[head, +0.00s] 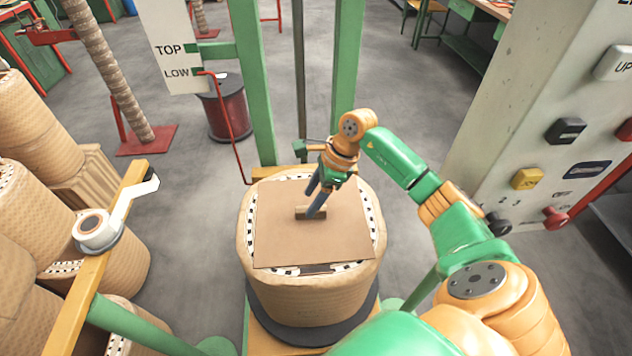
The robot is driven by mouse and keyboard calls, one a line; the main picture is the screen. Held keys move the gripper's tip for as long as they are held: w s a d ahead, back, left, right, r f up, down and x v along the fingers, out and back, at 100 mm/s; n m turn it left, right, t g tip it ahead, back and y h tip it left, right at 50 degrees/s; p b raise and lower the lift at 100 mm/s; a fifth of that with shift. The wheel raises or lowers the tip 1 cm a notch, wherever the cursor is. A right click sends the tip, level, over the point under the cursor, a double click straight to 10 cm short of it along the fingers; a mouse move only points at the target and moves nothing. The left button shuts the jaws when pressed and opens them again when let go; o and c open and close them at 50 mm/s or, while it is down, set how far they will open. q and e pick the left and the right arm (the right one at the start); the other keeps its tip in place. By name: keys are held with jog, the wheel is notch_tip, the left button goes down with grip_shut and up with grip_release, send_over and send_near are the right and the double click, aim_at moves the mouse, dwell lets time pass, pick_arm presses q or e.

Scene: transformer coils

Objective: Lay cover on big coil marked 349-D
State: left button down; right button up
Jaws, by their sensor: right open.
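A flat brown square cover (285,245) lies on top of the big coil (312,297), which is wrapped in tan material and stands on a dark round base in the middle of the head view. The cover hides most of the coil's top; the white, dark-dotted rim shows around it. No marking such as 349-D is legible on the coil. My left gripper is out of view.
Green posts (254,90) stand behind the coil, with a TOP/LOW sign (172,50) and a bent red rod (231,130). A control panel (535,110) with buttons rises at the right. Other tan coils (30,205) and a yellow beam (97,260) stand at the left.

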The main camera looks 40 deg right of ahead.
pick_arm(q)
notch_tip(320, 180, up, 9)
jog(key=p, duration=0.7)
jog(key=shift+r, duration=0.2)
pick_arm(e)
jog(key=s+a+r, duration=0.7)
jog(key=s+r, duration=0.2)
jog(key=s, duration=0.2)
jog(key=shift+s+a+r, duration=0.15)
jog(key=shift+s+r, duration=0.1)
jog(key=shift+s, duration=0.1)
